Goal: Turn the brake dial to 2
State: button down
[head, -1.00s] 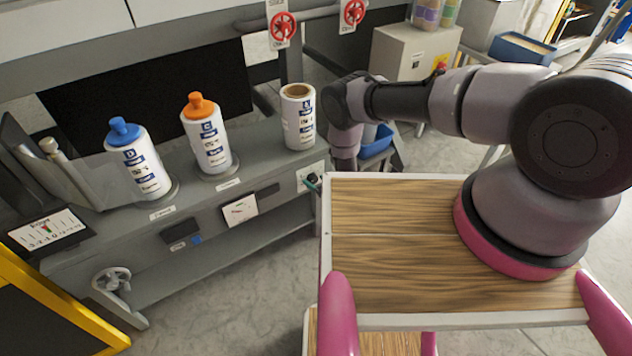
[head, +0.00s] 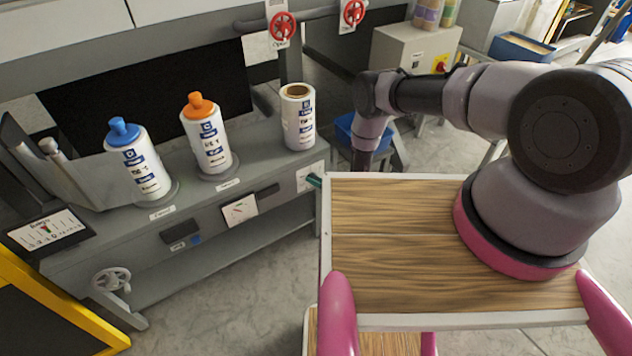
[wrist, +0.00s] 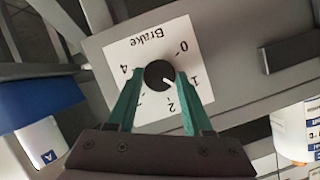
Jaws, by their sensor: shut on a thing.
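The brake dial (wrist: 156,71) is a round black knob on a white card marked "Brake", upside down in the wrist view. Its white pointer lies between the 1 and the 2. The 0, 1, 2 and 4 show; the 3 is hidden, seemingly behind a finger. My gripper (wrist: 159,78) is shut on the dial, with one teal finger on each side of the knob. In the head view, the brake card (head: 303,179) is at the right end of the grey bench front, and a teal fingertip (head: 314,181) shows beside it. The dial is hard to make out there.
The grey bench (head: 110,229) holds a blue-capped bottle (head: 146,177), an orange-capped bottle (head: 212,146) and an open-topped one (head: 298,125). A dark handle (wrist: 291,52) sits beside the card. A blue bin (head: 346,130) stands behind my arm. My wooden deck is close to the bench.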

jog(key=m, duration=0.1)
jog(key=m+y, duration=0.1)
jog(key=shift+w+d+m+g+y, duration=0.2)
jog(key=shift+d+m+g+y, duration=0.05)
jog(key=shift+m+g+y, duration=0.05)
jog(key=shift+f+m+y, duration=0.15)
jog(key=shift+m+y, duration=0.65)
jog(key=shift+m, duration=0.5)
jog(key=shift+c, duration=1.6)
grip_release()
jog(key=shift+s, duration=0.1)
jog(key=v, duration=1)
jog(key=shift+d, duration=0.4)
jog(key=shift+s, duration=0.1)
